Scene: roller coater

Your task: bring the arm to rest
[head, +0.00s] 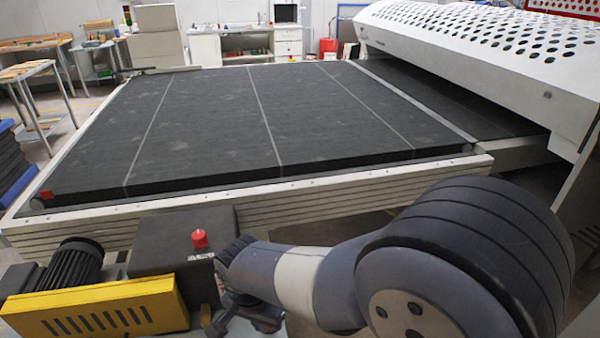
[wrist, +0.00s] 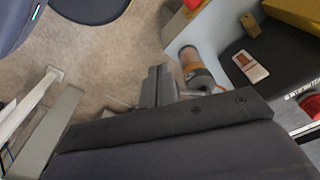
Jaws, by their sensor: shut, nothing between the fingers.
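My arm (head: 300,273) reaches across the lower right of the head view, in front of the machine's near edge. My gripper (wrist: 158,86) shows in the middle of the wrist view, with its two grey fingers together and nothing between them. It points down over bare floor, beside the machine's drive housing. In the head view the gripper is mostly hidden behind the arm's end, low near the bottom edge.
The black conveyor bed (head: 240,125) lies beyond my arm, empty. A dark box with a red button (head: 199,239) and a yellow guard (head: 95,308) stand close left of the arm. A white perforated hood (head: 480,45) is at right. Open floor (wrist: 110,60) shows below.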

